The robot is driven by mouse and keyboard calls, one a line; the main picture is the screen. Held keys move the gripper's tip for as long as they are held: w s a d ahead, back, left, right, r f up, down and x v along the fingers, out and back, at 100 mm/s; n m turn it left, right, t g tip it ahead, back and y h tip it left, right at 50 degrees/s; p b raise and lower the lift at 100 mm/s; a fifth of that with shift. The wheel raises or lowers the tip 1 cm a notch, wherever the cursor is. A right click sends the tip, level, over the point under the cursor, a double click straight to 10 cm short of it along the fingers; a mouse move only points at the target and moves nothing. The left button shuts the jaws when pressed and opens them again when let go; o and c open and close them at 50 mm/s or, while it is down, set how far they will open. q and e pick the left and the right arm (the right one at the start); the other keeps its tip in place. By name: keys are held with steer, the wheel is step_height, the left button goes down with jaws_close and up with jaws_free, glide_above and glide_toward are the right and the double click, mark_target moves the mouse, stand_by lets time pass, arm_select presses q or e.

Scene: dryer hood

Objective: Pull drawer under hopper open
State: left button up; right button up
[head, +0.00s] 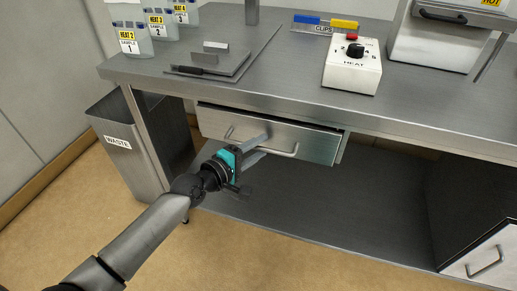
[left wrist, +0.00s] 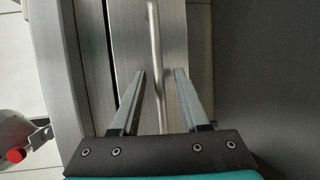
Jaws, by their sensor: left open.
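The drawer (head: 215,122) is a steel front under the bench top, with a dark gap along its upper edge. A long bar handle (head: 290,154) runs across it. My left gripper (head: 266,145) is at the drawer front, open, its fingers pointing at the handle. In the left wrist view the handle (left wrist: 154,40) passes between the two open fingers (left wrist: 160,74), with space on either side. The drawer front (left wrist: 125,45) lies beyond it. My right gripper is in neither view. I cannot pick out a hopper for certain.
The bench top (head: 270,75) carries a heat control box (head: 352,75), clips (head: 325,22) and labelled sample containers (head: 130,30). A waste bin (head: 125,140) stands left of the drawer. A lower shelf (head: 340,210) and a cabinet (head: 490,258) lie below. The floor in front is clear.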

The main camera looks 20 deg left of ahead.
arm_select(q)
steer(key=shift+c, duration=0.4)
jaws_close()
stand_by(1.1)
